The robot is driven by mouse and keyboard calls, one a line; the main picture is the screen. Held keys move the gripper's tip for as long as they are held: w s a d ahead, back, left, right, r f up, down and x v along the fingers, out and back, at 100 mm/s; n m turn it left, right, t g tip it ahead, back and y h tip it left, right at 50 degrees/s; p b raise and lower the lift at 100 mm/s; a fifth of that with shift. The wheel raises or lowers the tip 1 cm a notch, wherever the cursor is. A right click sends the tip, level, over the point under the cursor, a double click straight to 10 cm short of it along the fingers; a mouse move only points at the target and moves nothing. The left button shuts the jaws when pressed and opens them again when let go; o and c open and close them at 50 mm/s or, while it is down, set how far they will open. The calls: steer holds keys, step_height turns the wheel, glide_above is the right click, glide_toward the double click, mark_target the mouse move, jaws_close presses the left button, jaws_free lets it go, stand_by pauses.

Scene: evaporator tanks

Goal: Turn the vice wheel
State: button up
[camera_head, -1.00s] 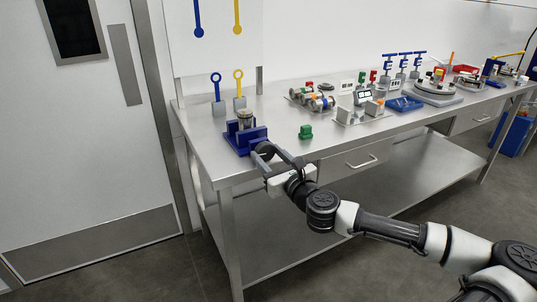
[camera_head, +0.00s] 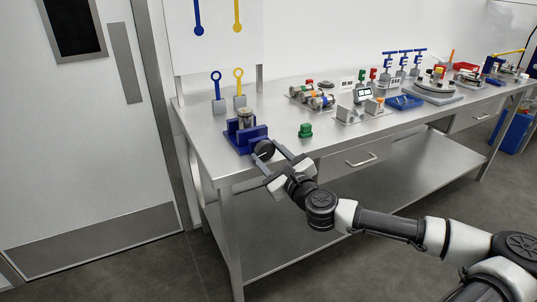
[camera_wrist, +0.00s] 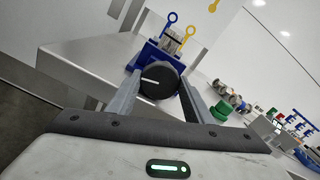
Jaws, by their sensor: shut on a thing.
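The blue vice (camera_head: 237,143) stands at the near left corner of the steel table, with a metallic cylinder (camera_head: 246,119) upright in it. Its black round vice wheel (camera_head: 264,150) faces the table's front edge. The wheel (camera_wrist: 158,84) also shows in the wrist view, with a white line lying nearly level on its face. My gripper (camera_head: 263,148) is shut on the wheel, one finger on each side. In the wrist view, my gripper's (camera_wrist: 159,90) two fingers flank the wheel, and the vice (camera_wrist: 148,54) is behind it.
Fixtures and a blue tray (camera_head: 404,103) fill the table farther right. A drawer (camera_head: 352,162) is under the front edge.

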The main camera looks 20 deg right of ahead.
steer(key=o, duration=1)
steer(key=shift+o, duration=0.2)
steer(key=s+p, duration=1.2)
steer(key=s, duration=0.5)
steer(key=shift+s+d, duration=0.2)
steer(key=shift+d, duration=0.05)
